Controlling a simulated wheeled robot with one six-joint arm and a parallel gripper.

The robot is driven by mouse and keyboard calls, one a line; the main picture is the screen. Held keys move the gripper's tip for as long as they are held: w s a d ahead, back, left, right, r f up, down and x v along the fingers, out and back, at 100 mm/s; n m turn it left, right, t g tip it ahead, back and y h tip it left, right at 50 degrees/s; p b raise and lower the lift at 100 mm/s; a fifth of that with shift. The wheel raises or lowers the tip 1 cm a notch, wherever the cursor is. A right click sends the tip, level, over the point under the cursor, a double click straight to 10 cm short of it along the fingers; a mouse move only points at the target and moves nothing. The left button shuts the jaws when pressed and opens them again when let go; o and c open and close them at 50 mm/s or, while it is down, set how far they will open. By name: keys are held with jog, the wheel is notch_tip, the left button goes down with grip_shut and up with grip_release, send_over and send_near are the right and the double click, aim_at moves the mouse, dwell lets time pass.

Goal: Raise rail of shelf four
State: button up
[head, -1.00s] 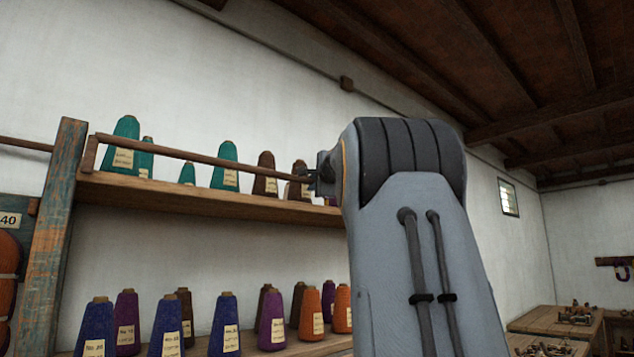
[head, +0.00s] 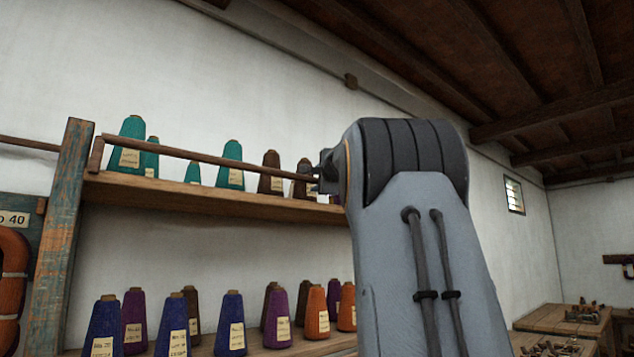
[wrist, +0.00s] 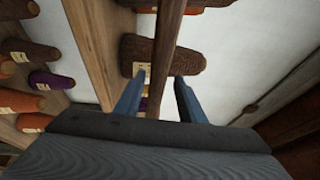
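A thin brown wooden rail (head: 215,160) runs along the front of the upper shelf (head: 200,197), above its board and in front of the cones. A short wooden arm (head: 96,155) joins its left end to the shelf. My gripper (head: 325,180) is at the right part of the rail in the head view, mostly hidden by my own arm. In the wrist view, the rail (wrist: 166,60) passes between the two fingers of my gripper (wrist: 157,97). The fingers are apart, with a visible gap on each side of the rail. The rail's right end is hidden.
Teal cones (head: 130,145) and brown cones (head: 270,172) stand behind the rail. A lower shelf (head: 290,346) holds purple, brown and orange cones (head: 317,313). A worn post (head: 62,240) stands at the left. Workbenches (head: 550,318) are far right.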

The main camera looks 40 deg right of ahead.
jog(key=shift+d+f, duration=0.1)
jog(key=shift+s, duration=0.25)
jog(key=b+v, duration=0.4)
jog(key=v, duration=0.3)
jog(key=shift+s, duration=0.1)
dwell(0.4)
